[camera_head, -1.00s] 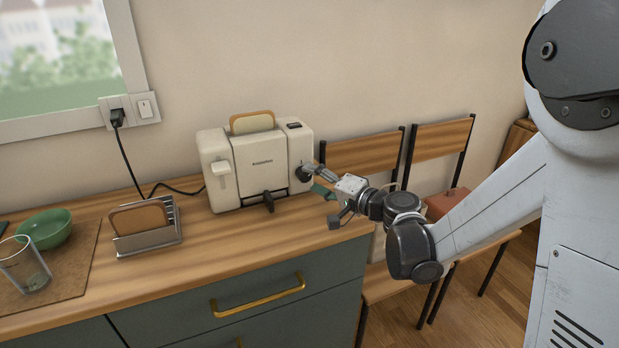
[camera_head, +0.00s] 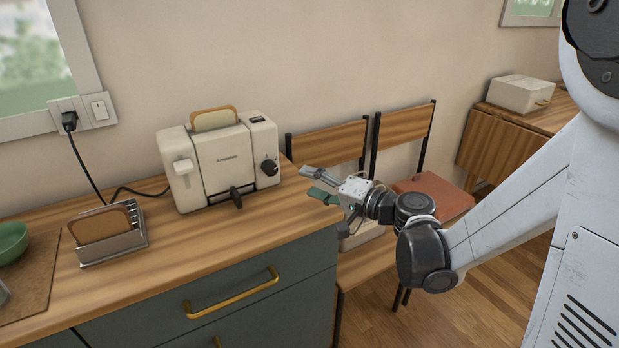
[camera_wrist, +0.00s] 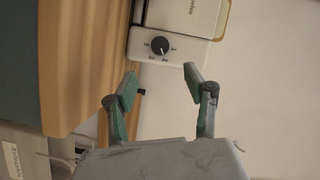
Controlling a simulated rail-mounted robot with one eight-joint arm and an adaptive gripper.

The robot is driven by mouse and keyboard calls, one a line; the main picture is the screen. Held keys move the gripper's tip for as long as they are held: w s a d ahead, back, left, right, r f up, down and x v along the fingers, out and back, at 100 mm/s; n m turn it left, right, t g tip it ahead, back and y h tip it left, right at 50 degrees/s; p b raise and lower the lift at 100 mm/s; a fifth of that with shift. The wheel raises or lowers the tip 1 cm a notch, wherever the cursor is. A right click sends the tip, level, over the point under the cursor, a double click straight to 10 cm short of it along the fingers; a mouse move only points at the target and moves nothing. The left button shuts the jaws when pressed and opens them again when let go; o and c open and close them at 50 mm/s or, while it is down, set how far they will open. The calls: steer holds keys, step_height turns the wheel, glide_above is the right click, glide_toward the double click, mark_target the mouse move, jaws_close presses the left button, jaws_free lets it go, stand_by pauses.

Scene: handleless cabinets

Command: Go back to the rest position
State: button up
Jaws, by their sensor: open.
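My gripper (camera_head: 312,184) is open and empty, just off the right end of the wooden counter in the head view. In the wrist view my gripper (camera_wrist: 160,80) shows its two green-padded fingers spread apart, with nothing between them. The cream toaster (camera_head: 222,163) stands on the counter to the left of my gripper, with a gap between them. A slice of bread (camera_head: 214,119) sticks out of its top. Its black knob (camera_head: 269,167) is on the right front. The wrist view shows the knob (camera_wrist: 159,46) beyond the fingertips.
A metal rack (camera_head: 113,247) with a bread slice and a green bowl (camera_head: 12,242) stand on the counter at left. Two wooden chairs (camera_head: 333,145) are beside and behind my gripper. A white box (camera_head: 520,92) sits on a wooden table at the far right.

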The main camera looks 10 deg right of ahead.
steer(key=s+d+r+n+g+h+p, duration=0.1)
steer(key=s+d+r+h+p, duration=0.2)
steer(key=s, duration=0.5)
steer(key=s+d+r+n+g+h+p, duration=0.2)
steer(key=s+d+r+h+p, duration=0.2)
steer(key=s, duration=0.4)
steer(key=s+d+r+n+g+h+p, duration=0.1)
steer(key=s+d+r+n+h+p, duration=0.1)
steer(key=s, duration=0.7)
steer(key=d+r+h+p, duration=0.1)
steer(key=d+h+p, duration=0.1)
steer(key=h, duration=0.1)
steer(key=shift+r+g, duration=0.2)
steer(key=shift+g, duration=0.1)
